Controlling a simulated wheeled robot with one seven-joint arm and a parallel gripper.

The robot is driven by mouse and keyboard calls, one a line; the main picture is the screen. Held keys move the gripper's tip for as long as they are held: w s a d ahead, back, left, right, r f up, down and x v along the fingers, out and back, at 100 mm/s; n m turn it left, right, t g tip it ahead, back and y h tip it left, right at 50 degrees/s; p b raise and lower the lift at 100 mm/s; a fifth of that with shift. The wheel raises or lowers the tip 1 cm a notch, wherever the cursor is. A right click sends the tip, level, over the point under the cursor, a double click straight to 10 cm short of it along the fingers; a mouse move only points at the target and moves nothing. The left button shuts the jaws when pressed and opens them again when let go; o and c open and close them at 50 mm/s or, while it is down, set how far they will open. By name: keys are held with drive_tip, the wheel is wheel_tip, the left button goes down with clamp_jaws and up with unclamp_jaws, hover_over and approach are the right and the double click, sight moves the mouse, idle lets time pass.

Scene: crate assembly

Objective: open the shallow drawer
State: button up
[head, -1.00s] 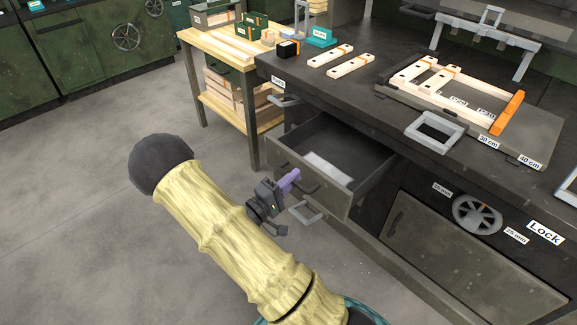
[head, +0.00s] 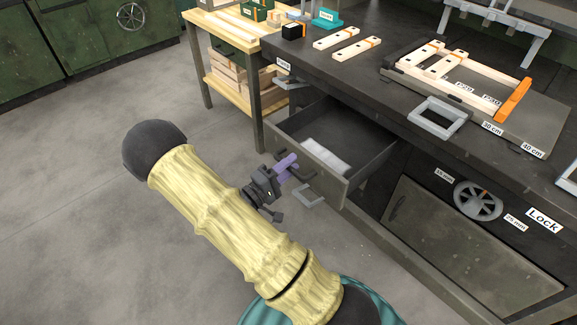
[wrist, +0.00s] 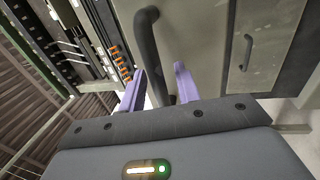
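The shallow drawer (head: 350,187) stands pulled out from under the dark workbench, its inside showing with a pale flat item (head: 325,155) in it. My gripper (head: 288,164) is at the drawer's front, by its dark bar handle. In the wrist view the handle (wrist: 148,45) runs down between the two purple fingers of my gripper (wrist: 160,82). The fingers are apart, with gaps beside the handle; the handle's lower end is partly hidden by my gripper body. I see no clear finger contact.
Below the bench is a closed cabinet door (head: 425,225) with a handwheel (head: 478,200) beside the Lock label. The bench top holds a wooden frame assembly (head: 480,75) and loose slats (head: 345,42). A wooden side table (head: 225,35) stands at left. The floor at left is clear.

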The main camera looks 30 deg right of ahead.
drive_tip(key=p+v, duration=0.3)
drive_tip(key=v, duration=1.4)
drive_tip(key=shift+a+p, duration=0.25)
drive_tip(key=shift+p, duration=0.1)
drive_tip(key=shift+r, duration=0.1)
